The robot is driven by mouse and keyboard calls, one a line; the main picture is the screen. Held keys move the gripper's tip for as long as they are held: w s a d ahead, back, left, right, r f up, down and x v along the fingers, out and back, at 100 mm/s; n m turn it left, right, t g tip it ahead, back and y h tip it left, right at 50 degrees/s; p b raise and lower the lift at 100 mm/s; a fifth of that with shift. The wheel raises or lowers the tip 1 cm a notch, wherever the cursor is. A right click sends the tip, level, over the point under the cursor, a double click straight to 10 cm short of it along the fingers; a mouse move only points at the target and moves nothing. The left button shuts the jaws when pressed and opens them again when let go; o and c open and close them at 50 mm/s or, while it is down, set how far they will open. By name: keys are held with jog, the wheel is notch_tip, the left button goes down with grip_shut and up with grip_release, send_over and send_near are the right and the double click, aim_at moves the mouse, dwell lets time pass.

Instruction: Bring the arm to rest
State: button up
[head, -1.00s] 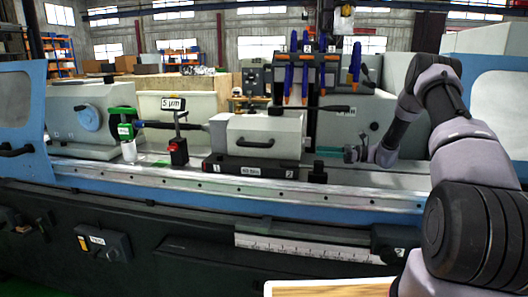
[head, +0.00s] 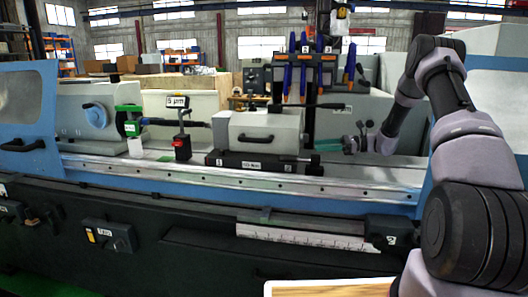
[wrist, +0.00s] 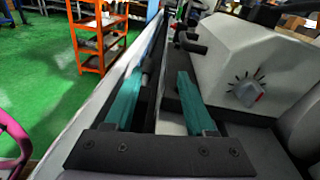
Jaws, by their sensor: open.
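My gripper (head: 352,146) is at the right of the head view, over the right part of the grinder's bed, with my arm reaching in from the right edge. In the wrist view its two teal fingers (wrist: 155,98) stand apart with nothing between them. The cylindrical grinder (head: 330,190) spans the head view, with a grey workhead (head: 258,130) left of my gripper.
Blue-handled tools (head: 304,80) hang on a rack behind the bed. A red-and-black gauge stand (head: 182,145) and a green-and-black part (head: 131,122) stand at left. In the wrist view, a grey housing with a dial (wrist: 245,90) is close at right, and an orange shelf cart (wrist: 97,38) stands on green floor.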

jog(key=s+a+r+n+g+h, duration=0.15)
jog(key=s+r+n+h, duration=0.25)
jog(key=s+r, duration=0.4)
jog(key=s+a+r+n+g+h, duration=0.1)
jog(key=s+a+r+n+h, duration=0.2)
jog(key=s+r, duration=0.5)
jog(key=s+d+r+n+t+h, duration=0.2)
jog(key=s, duration=0.5)
jog(key=s+d+r+n+t+h, duration=0.2)
jog(key=s+r+t+h, duration=0.1)
jog(key=s, duration=0.5)
jog(key=s+d+r+n+t+h, duration=0.2)
jog(key=s+d+n, duration=0.1)
jog(key=s, duration=0.5)
jog(key=shift+r+h, duration=0.35)
jog(key=shift+h, duration=0.05)
dwell(0.9)
